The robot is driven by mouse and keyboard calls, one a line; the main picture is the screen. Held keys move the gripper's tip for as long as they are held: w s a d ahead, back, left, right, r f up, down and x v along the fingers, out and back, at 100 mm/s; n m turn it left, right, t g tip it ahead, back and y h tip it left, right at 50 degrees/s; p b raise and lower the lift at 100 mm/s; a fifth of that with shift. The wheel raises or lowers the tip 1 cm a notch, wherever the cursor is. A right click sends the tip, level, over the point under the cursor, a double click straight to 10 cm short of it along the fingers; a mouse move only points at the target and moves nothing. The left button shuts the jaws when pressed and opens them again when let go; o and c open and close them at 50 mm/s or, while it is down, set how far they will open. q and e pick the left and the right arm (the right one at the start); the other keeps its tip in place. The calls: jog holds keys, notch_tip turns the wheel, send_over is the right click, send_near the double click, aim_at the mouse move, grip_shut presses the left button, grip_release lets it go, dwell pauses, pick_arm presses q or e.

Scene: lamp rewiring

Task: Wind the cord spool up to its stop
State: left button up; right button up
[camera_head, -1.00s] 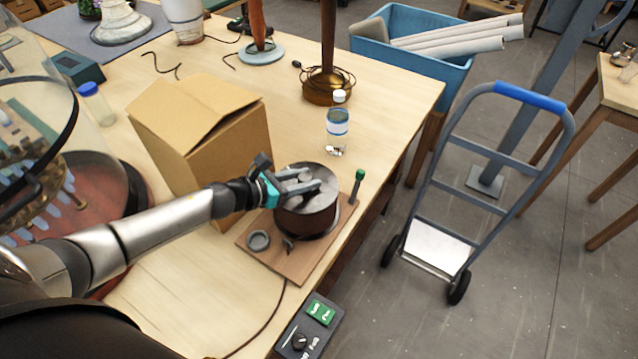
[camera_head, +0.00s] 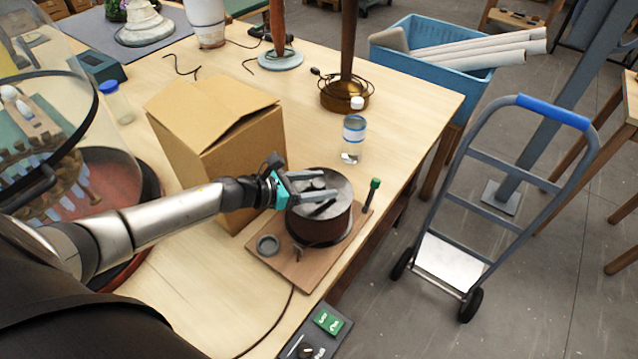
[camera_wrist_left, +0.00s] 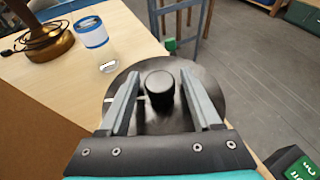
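The cord spool (camera_head: 322,225) is a dark, round drum with a grey top, standing on a wooden board (camera_head: 275,270) near the table's right edge. A black crank knob (camera_wrist_left: 159,90) stands up from its top in the left wrist view. My left gripper (camera_head: 328,184) is over the spool's top. Its two fingers (camera_wrist_left: 161,74) are apart, one on each side of the knob, with a visible gap on both sides. The underside of the knob and any stop are not clear to see. My right gripper is in neither view.
The board also carries a green-topped post (camera_head: 371,195) and a small grey ring (camera_head: 268,245). A cardboard box (camera_head: 215,150) stands close behind my left wrist. A green-buttoned control box (camera_head: 325,325) is at the front.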

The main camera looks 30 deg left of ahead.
pick_arm(q)
jog(key=shift+o, duration=0.2)
jog(key=v, duration=1.5)
dwell(0.3)
jog(key=shift+r, duration=0.15)
